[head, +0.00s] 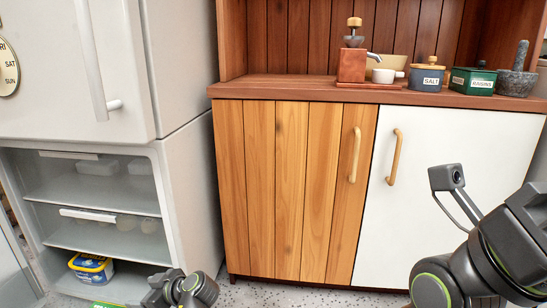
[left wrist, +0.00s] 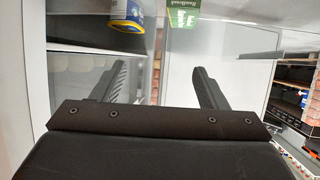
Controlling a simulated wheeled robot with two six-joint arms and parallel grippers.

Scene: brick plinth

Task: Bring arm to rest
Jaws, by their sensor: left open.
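My left arm comes in low in the head view, with its gripper (head: 155,291) in front of the white fridge's open lower compartment. In the left wrist view the two dark fingers of the left gripper (left wrist: 161,68) stand wide apart with nothing between them. My right arm (head: 480,245) is bent at the right of the head view, in front of the white cabinet door. Its wrist camera shows, but its fingers do not.
A blue and yellow tub (head: 91,267) sits low in the fridge compartment (head: 185,205). A green-labelled item (left wrist: 183,14) is near it. The wooden cabinet (head: 290,190) is closed. Its counter holds a grinder (head: 353,62), a salt jar (head: 426,77), a raisins tin (head: 473,82) and a mortar (head: 516,84).

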